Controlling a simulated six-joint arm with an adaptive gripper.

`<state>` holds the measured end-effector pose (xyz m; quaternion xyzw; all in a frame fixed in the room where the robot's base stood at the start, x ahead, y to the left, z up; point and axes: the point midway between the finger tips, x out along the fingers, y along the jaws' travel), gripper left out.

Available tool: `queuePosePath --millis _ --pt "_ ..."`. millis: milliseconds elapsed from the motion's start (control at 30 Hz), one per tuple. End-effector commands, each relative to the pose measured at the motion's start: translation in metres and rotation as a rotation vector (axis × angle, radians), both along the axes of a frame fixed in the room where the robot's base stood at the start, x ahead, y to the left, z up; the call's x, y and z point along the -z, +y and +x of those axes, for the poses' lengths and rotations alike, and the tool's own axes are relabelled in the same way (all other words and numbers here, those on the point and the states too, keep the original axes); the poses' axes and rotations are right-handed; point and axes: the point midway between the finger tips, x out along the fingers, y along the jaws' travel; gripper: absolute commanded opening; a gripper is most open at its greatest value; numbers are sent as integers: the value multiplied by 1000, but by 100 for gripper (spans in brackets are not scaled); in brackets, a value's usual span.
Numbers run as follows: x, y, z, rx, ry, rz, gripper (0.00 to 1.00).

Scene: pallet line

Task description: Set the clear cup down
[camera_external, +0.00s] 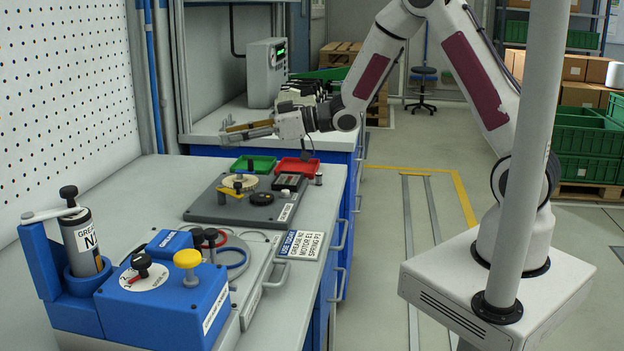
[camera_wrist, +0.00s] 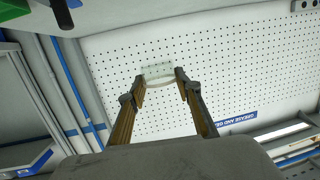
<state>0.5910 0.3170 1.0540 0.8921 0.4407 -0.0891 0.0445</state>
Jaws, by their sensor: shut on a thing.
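My gripper (camera_external: 229,132) is stretched out level to the left above the workbench, higher than the green and red trays. In the wrist view my gripper (camera_wrist: 160,80) has its two fingers on either side of a pale, see-through object that looks like the clear cup (camera_wrist: 158,71). It is held at the fingertips against the white pegboard background. In the external view the cup cannot be made out at the fingertips. The held cup is clear of the bench surface (camera_external: 165,178).
Below are a green tray (camera_external: 254,164), a red tray (camera_external: 296,167) and a dark fixture plate (camera_external: 236,211) with a round disc and knobs. A blue grease station (camera_external: 165,301) fills the near bench. The pegboard wall (camera_external: 65,90) stands left; a grey pole (camera_external: 532,150) stands right.

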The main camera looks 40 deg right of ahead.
Motion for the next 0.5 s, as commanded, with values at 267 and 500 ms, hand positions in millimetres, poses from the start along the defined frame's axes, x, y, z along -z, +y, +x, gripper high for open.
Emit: queuePosePath --millis 267,500 --pt "-7 75 -44 -253 -1 -1 22" --pt "-11 127 -91 -478 -1 -1 22"
